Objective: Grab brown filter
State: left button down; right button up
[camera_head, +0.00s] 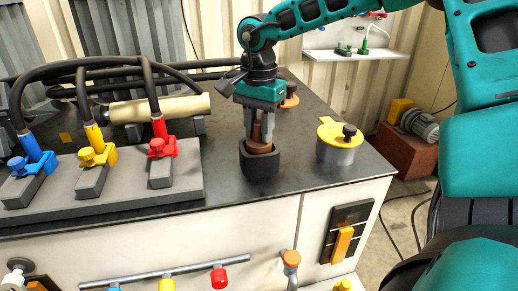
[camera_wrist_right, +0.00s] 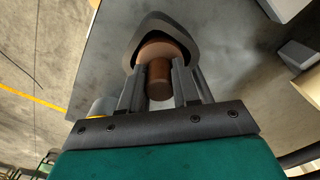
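The brown filter (camera_head: 259,148) sits upright in a dark cup-like holder (camera_head: 260,165) on the dark bench top. It has a wide round base and a narrower knob. My right gripper (camera_head: 259,132) points down over it, with one finger on each side of the knob. In the right wrist view the filter's knob (camera_wrist_right: 159,80) lies between the fingertips of my right gripper (camera_wrist_right: 160,75), and the filter's base is inside the holder's rim (camera_wrist_right: 135,42). The frames do not show clearly whether the fingers press on the knob. My left gripper is out of view.
A grey canister with a yellow lid (camera_head: 338,140) stands to the right of the holder. A grey block with blue, yellow and red hose connectors (camera_head: 110,170) is at the left. A beige roller (camera_head: 160,108) and an orange-topped part (camera_head: 290,97) lie behind.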

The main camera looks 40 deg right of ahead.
grip_shut()
jog(key=shift+r, duration=0.1)
dwell(0.3)
